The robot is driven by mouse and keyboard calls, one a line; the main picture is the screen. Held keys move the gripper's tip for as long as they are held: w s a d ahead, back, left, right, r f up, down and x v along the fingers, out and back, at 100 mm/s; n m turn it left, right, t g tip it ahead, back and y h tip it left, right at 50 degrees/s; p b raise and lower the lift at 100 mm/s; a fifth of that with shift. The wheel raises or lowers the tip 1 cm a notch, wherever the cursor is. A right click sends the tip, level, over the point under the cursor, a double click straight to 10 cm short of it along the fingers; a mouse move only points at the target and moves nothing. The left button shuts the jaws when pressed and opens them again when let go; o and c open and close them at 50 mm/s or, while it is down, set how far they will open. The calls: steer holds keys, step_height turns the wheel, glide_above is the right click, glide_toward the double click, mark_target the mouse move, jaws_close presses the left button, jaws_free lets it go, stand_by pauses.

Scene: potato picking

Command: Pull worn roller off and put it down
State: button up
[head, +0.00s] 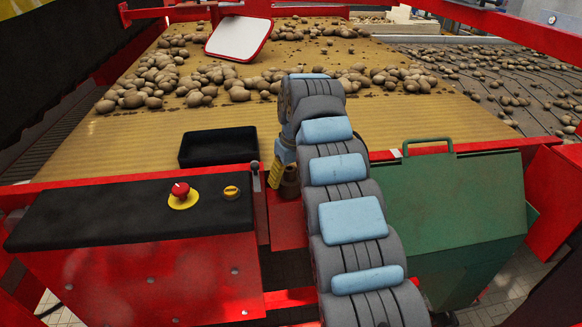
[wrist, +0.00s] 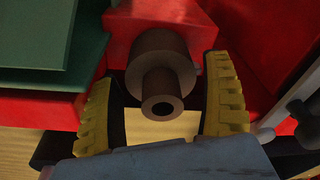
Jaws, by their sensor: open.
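The worn roller (wrist: 162,60) shows in the wrist view as a brown, stepped cylinder with a hollow narrow end facing me. Its far end meets a red frame part (wrist: 125,35). My gripper (wrist: 160,85) is open, with one yellow padded finger on each side of the roller. Gaps show between the fingers and the narrow end; contact at the wider part cannot be told. In the head view the roller (head: 290,183) is a small brown piece beside my gripper (head: 278,175), partly hidden by my arm.
An empty-looking black tray (head: 218,146) stands left of my gripper, behind a black-topped red console (head: 130,215) with a red stop button (head: 181,190) and yellow knob (head: 232,192). A green lidded bin (head: 450,205) stands right. Potatoes lie on the yellow belt (head: 150,137) beyond.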

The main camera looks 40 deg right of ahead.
steer(key=shift+w+f+p, duration=0.2)
steer(key=shift+f+p, duration=0.1)
steer(key=shift+f, duration=0.75)
steer(key=c, duration=1)
steer(key=o, duration=0.3)
steer(key=shift+c, duration=1.1)
steer(key=shift+r, duration=0.5)
steer(key=shift+r, duration=0.65)
steer(key=shift+r, duration=1.1)
